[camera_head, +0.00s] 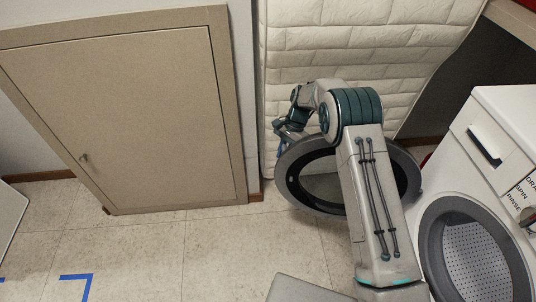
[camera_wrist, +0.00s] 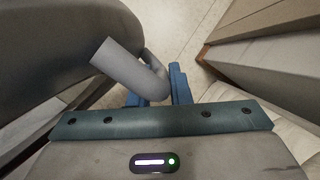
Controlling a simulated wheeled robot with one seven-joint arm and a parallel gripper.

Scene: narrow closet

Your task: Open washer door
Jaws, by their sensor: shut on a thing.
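The white washer (camera_head: 490,130) stands at the right, with its round drum opening (camera_head: 478,262) uncovered. Its door (camera_head: 288,172), a dark grey ring with a glass middle, stands swung wide open to the left of the washer. My arm crosses in front of the door and hides part of it. My gripper (camera_head: 283,127) is at the door's far left rim. In the wrist view my gripper's blue fingers (camera_wrist: 158,88) are shut on the grey door handle (camera_wrist: 130,68). The dark door rim (camera_wrist: 60,45) fills the left of that view.
A quilted cream mattress (camera_head: 300,60) stands upright behind the door and close to it. A beige cabinet with a closed door (camera_head: 130,110) is at the left. The tiled floor (camera_head: 200,250) is clear at the front left, with blue tape marks (camera_head: 75,278).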

